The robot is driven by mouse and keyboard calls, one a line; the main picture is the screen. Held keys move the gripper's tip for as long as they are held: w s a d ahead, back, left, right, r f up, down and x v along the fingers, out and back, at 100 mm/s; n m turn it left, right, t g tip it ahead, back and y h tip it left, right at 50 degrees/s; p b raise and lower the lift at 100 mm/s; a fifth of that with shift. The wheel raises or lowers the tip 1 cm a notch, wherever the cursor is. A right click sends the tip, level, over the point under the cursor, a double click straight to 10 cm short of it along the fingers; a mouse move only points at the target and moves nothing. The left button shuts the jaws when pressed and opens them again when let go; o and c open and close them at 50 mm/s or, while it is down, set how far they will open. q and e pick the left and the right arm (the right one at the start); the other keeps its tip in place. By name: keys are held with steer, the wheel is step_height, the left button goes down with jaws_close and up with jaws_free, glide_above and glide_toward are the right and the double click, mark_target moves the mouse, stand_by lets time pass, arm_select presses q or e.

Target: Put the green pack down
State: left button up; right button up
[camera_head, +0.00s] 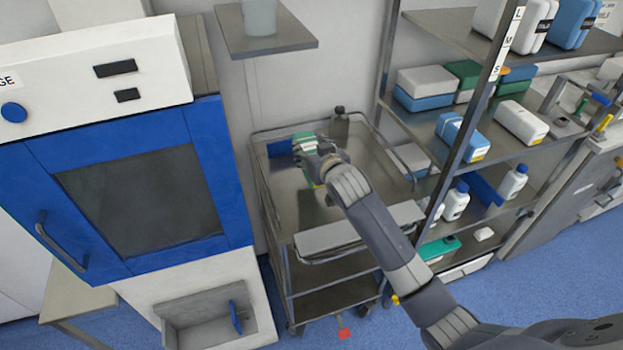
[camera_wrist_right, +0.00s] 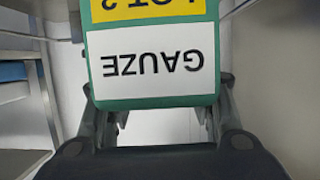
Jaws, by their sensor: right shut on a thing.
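The green pack (camera_wrist_right: 154,102) fills the upper middle of the right wrist view, with a white GAUZE label upside down and a yellow label above it. In the head view a small part of the green pack (camera_head: 304,146) shows beyond my right gripper (camera_head: 318,160). My right gripper, also in the right wrist view (camera_wrist_right: 160,122), is shut on the pack, one finger at each side. It is over the top of the steel trolley (camera_head: 290,213). I cannot tell whether the pack touches the trolley top. My left gripper is not in view.
A shelf rack (camera_head: 470,110) with packs and bottles stands right. A blue-doored cabinet (camera_head: 140,195) stands left. The trolley's middle looks clear.

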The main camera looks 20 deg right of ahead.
step_height(320, 180, down, 3)
steer(key=shift+f, duration=0.1)
step_height(320, 180, down, 4)
steer(key=shift+f, duration=0.2)
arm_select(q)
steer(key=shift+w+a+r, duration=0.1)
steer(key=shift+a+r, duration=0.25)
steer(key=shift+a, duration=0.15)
arm_select(e)
steer(key=shift+f, duration=0.2)
steer(key=o, duration=1.3)
steer(key=shift+o, duration=0.2)
